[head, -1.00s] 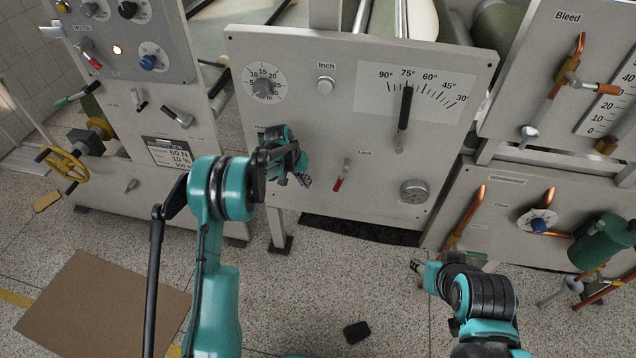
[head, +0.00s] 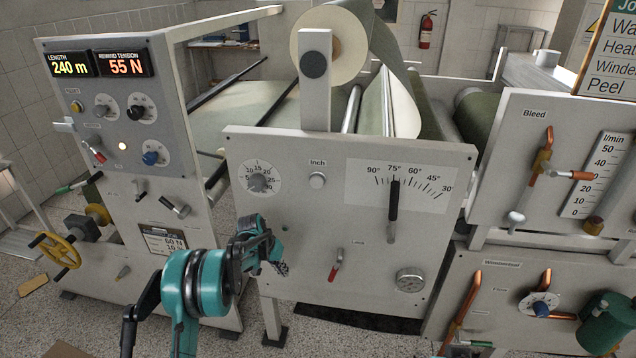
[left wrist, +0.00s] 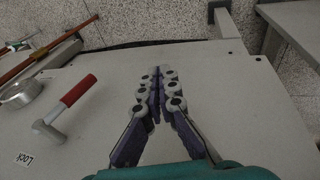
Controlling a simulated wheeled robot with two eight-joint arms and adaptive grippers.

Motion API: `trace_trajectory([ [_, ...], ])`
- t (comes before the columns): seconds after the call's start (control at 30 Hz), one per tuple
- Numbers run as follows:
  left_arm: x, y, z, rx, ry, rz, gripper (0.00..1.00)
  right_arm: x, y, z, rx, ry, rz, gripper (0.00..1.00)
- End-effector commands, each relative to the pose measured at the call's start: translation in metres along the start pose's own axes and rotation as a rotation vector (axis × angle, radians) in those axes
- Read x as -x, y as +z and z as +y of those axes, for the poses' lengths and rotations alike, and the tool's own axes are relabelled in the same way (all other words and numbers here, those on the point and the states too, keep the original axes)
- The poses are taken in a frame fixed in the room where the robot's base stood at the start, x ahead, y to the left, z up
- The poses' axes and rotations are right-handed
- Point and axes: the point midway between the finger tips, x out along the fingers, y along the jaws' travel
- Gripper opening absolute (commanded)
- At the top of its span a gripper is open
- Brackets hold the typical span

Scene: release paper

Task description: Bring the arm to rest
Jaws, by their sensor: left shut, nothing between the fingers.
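My left gripper (head: 280,268) is in front of the lower left part of the centre panel (head: 300,215) in the head view. In the left wrist view its two fingers (left wrist: 158,72) meet at the tips with nothing between them. The red-handled lock lever (head: 335,266) stands to the right of this gripper, apart from it. The lever also shows at the left of the left wrist view (left wrist: 68,103), and the gripper does not touch it. My right gripper is not clearly visible in the head view.
A control cabinet with displays (head: 98,64) stands at left, with a yellow handwheel (head: 60,250). Copper pipes (head: 462,318) and a green cylinder (head: 606,322) are at right.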

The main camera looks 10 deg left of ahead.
Motion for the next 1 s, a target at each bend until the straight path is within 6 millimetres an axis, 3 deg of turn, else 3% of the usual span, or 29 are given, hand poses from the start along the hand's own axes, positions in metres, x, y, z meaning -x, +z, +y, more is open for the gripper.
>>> trace_trajectory([
  [0.17,0.026,0.003,0.011,-0.002,-0.015,0.016,0.00,0.000,0.000,0.000,0.000,0.000,0.000,0.40],
  [0.27,0.063,0.011,0.027,-0.002,-0.037,0.041,0.00,0.000,0.000,0.000,0.000,0.000,0.000,0.40],
  [0.47,0.144,0.046,0.061,-0.007,-0.093,0.108,0.00,0.000,0.000,0.000,0.000,0.000,0.000,0.40],
  [0.7,0.217,0.113,0.093,-0.020,-0.152,0.196,0.00,0.000,0.000,0.000,0.000,0.000,0.000,0.40],
  [0.83,0.243,0.156,0.104,-0.027,-0.180,0.245,0.00,0.000,0.000,0.000,0.000,0.000,0.000,0.40],
  [1.0,0.262,0.216,0.113,-0.042,-0.213,0.311,0.00,0.000,0.000,0.000,0.000,0.000,0.000,0.40],
])
